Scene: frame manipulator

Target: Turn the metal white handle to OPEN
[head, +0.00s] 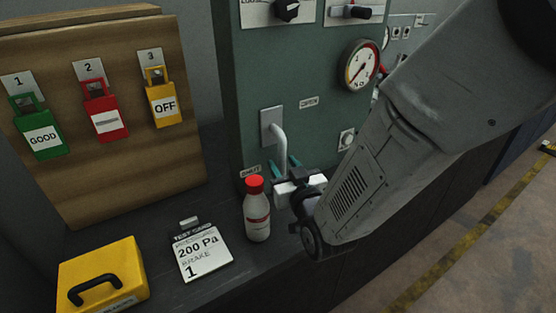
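The white metal handle (279,142) is on a light grey plate on the green panel. It comes out of the plate and bends so that its arm hangs downward. My gripper (283,163) is just below it, with its two teal fingers pointing up toward the panel. The fingers are spread apart, one on each side of the handle's lower end. I see no clear contact between the fingers and the handle. A small label (250,171) sits at the handle's lower left; its word is too small to read surely.
A white bottle with a red cap (257,218) stands close left of my gripper. A test card (202,252) and a yellow case (103,272) lie on the dark bench. A gauge (361,65) and knobs are higher on the panel. A wooden board (95,190) holds tagged padlocks.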

